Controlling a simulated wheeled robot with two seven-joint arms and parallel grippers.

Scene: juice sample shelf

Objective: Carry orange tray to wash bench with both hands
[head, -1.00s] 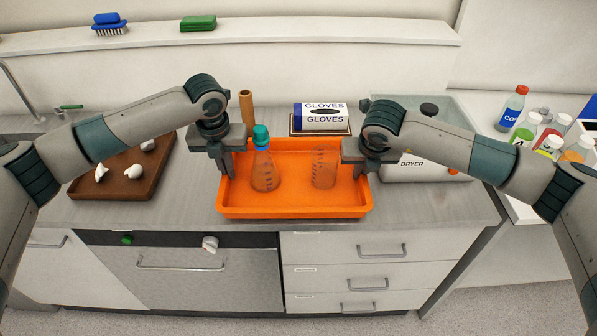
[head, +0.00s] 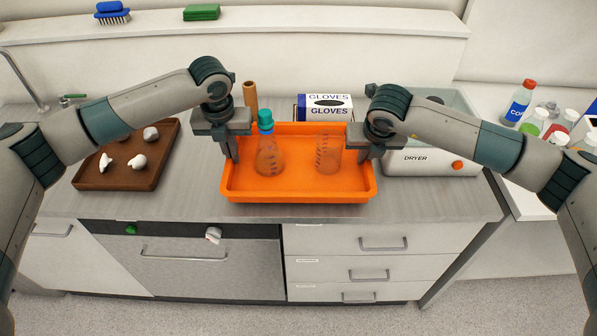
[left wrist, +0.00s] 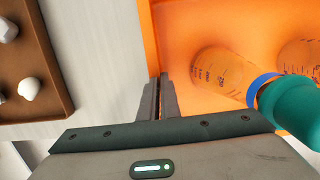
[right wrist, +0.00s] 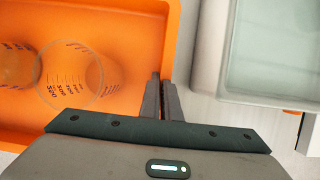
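The orange tray (head: 298,196) is over the grey counter, in the middle of the head view. A flask with a teal cap (head: 265,122) and a clear open vessel with markings (head: 328,155) stand upright in it. My left gripper (head: 233,152) is shut on the tray's left wall; the wall runs between its fingers in the left wrist view (left wrist: 158,85). My right gripper (head: 366,162) is shut on the tray's right wall, which also shows in the right wrist view (right wrist: 163,80). The tray looks level. Any gap beneath it is hard to see.
A brown tray with white pieces (head: 125,180) lies to the left, near a tap (head: 25,80). A dryer box (head: 430,160) stands close on the right. A gloves box (head: 325,104) and a brown cylinder (head: 250,97) are behind. Bottles (head: 520,102) stand at far right.

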